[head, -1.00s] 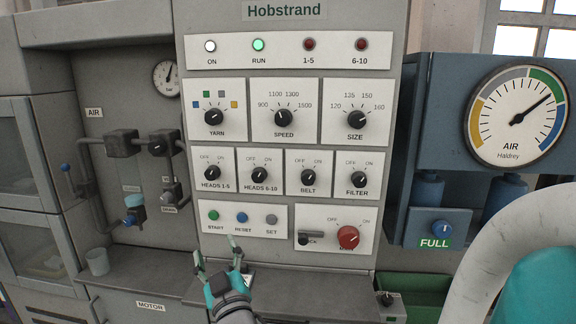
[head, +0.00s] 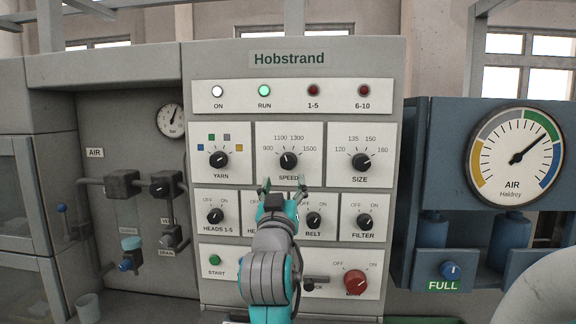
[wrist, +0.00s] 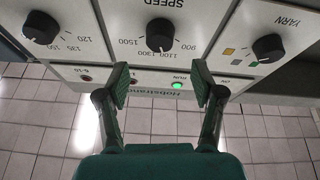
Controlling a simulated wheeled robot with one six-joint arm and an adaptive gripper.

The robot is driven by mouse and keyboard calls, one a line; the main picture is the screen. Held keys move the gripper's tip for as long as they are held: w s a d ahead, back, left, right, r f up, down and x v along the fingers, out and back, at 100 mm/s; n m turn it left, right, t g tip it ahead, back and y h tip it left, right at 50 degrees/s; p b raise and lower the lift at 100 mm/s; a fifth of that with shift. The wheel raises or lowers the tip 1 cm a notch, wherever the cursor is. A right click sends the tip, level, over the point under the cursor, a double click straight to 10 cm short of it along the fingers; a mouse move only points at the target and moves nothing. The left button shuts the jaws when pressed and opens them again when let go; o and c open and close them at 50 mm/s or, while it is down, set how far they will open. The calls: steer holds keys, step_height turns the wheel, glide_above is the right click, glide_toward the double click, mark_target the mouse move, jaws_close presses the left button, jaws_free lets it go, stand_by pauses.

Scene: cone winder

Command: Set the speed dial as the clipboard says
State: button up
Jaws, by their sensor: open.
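The speed dial (head: 289,161) is a black knob on a white plate marked 900, 1100, 1300 and 1500. Its pointer looks roughly upward, near 1100 and 1300; I cannot tell the exact mark. The dial also shows upside down in the wrist view (wrist: 160,35). My gripper (head: 284,185) is open and empty, just below the dial in the head view. In the wrist view its two fingertips (wrist: 161,78) are spread apart with the dial beyond the gap, apparently not touching it. No clipboard is in view.
The yarn dial (head: 218,160) and size dial (head: 361,162) flank the speed dial. Below are the belt knob (head: 313,220), filter knob (head: 363,222) and a red knob (head: 355,283). My arm hides part of the lower panel. The green RUN lamp (head: 264,91) is lit.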

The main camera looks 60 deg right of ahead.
mark_target(287, 163)
steer(key=x, duration=0.8)
steer(key=shift+w+r, duration=0.1)
steer(key=shift+c, duration=0.2)
steer(key=c, duration=1.1)
